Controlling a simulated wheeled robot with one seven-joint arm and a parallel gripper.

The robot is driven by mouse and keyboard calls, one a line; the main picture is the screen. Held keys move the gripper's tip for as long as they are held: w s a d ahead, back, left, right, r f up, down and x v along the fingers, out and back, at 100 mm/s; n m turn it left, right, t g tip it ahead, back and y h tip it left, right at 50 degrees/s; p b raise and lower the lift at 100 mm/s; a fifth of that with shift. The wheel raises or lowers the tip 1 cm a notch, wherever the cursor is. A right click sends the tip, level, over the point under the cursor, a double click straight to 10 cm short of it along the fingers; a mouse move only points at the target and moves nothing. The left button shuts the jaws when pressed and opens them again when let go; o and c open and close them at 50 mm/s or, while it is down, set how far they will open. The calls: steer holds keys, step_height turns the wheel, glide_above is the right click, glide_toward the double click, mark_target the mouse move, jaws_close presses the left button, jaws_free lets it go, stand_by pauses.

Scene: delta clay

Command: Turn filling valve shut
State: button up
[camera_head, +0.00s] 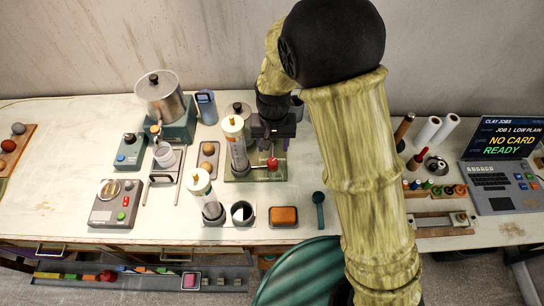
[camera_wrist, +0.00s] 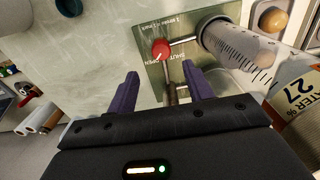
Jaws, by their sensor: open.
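The filling valve has a red knob (camera_head: 272,162) on a green plate (camera_head: 268,175) beside a clear graduated cylinder (camera_head: 238,152). In the wrist view the red knob (camera_wrist: 160,49) sits on metal pipework, with the words OPEN and SHUT printed on the plate near it. A pale mark shows on the knob; I cannot tell surely which word it faces. The cylinder (camera_wrist: 242,46) is to the knob's right there. My gripper (camera_wrist: 163,88) is open with purple fingers, and the knob lies just beyond the gap between them. In the head view my gripper (camera_head: 272,137) is just above the knob.
A second cylinder (camera_head: 206,198) and a dark cup (camera_head: 242,212) stand in front. An orange block in a tray (camera_head: 284,215) and a teal scoop (camera_head: 319,205) lie to the right.

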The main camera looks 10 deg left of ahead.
mark_target(272, 161)
step_height(272, 161, down, 8)
steer(key=shift+a+r+p, duration=0.15)
steer(key=shift+p, duration=0.3)
steer(key=c, duration=1)
